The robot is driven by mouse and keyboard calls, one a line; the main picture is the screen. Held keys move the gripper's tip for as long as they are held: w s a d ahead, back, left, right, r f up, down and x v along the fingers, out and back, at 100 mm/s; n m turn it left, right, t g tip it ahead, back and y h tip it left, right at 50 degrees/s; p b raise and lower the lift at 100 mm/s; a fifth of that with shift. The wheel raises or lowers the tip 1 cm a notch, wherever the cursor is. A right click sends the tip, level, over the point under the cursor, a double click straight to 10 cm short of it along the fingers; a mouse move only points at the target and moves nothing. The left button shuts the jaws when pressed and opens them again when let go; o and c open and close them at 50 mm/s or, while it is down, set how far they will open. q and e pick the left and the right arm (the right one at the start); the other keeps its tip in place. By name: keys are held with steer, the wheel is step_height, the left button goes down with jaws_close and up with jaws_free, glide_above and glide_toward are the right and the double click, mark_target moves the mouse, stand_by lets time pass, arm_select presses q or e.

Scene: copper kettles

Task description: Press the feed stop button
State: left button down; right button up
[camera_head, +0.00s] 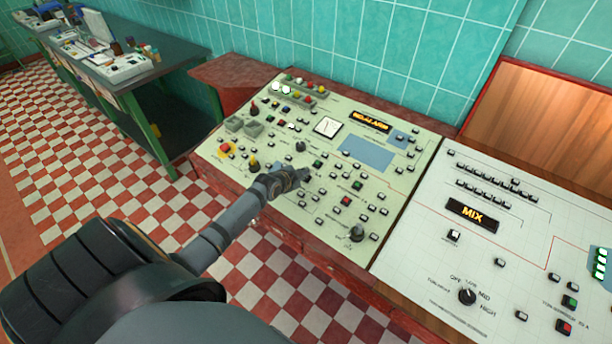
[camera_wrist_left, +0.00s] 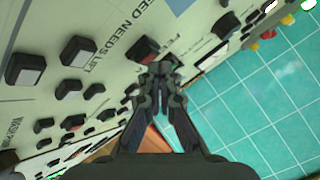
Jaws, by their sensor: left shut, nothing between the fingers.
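My left gripper (camera_head: 304,177) is shut and empty, its tip low over the middle of the pale control panel (camera_head: 385,148). In the left wrist view my shut fingertips (camera_wrist_left: 160,70) are right beside a dark red button (camera_wrist_left: 147,48). A label starting "FE" is next to that button, and its remainder is hidden by the fingers. I cannot tell whether the fingertips touch the button. In the head view the gripper covers the panel beneath it, so this button cannot be made out there. My right gripper is not in view.
Small buttons and knobs crowd the panel, including a black knob (camera_head: 357,233) near its front edge and a gauge (camera_head: 327,126). A second panel with a lit MIX display (camera_head: 472,214) stands on the right. A green table (camera_head: 140,75) stands at the back left.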

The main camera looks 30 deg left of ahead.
arm_select(q)
steer(key=shift+s+r, duration=0.1)
steer(key=shift+r, duration=0.35)
steer(key=r+p, duration=0.2)
steer(key=s+r+p, duration=0.1)
steer(key=r+p, duration=0.2)
steer(key=shift+a+f, duration=0.1)
stand_by(0.7)
